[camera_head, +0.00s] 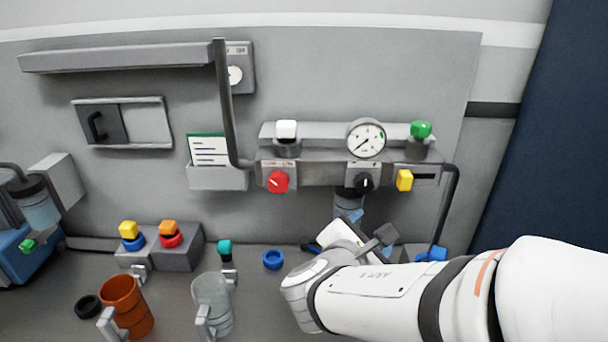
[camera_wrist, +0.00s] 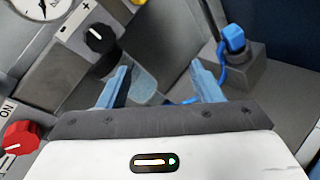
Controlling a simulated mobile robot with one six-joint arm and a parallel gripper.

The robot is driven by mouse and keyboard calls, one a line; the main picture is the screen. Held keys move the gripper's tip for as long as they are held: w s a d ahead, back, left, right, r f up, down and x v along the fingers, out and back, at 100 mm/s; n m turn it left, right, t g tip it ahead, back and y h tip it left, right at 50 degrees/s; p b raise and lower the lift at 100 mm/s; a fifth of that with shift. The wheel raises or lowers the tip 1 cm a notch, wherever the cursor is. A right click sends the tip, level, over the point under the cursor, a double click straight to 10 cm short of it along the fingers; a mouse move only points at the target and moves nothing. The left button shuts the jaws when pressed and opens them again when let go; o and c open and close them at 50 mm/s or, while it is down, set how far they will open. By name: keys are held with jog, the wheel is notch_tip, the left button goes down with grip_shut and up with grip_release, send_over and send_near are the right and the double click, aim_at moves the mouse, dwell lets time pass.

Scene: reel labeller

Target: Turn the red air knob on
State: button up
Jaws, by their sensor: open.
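The red air knob (camera_head: 278,182) is on the left of the grey air panel, below the white-capped fitting. A pale pointer line shows on its face. In the wrist view the red knob (camera_wrist: 20,137) is at the lower left edge, beside a label reading "ON". My gripper (camera_wrist: 160,80) is open, with two blue fingers apart and nothing between them. In the head view my gripper (camera_head: 368,232) is partly hidden by my wrist. It is below and to the right of the red knob, apart from it.
A clear bowl (camera_head: 349,205) hangs below the black knob. A blue plug (camera_wrist: 232,38) with a cable stands right of my fingers. Mugs occupy the left bench.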

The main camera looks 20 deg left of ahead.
aim_at(278, 186)
jog(key=s+a+r+n+t+y+p, duration=0.1)
jog(key=s+a+r+n+y, duration=0.15)
jog(key=a+n+y, duration=0.4)
jog(key=s+a+r+n+t+y, duration=0.2)
jog(key=s+a+n, duration=0.1)
jog(key=a, duration=0.7)
jog(key=shift+n, duration=0.25)
jog(key=p+x, duration=0.1)
jog(key=x, duration=0.6)
jog(key=shift+w+f+p, duration=0.2)
jog(key=shift+w+p, duration=0.15)
jog(key=shift+p, duration=0.05)
jog(key=shift+c, duration=0.6)
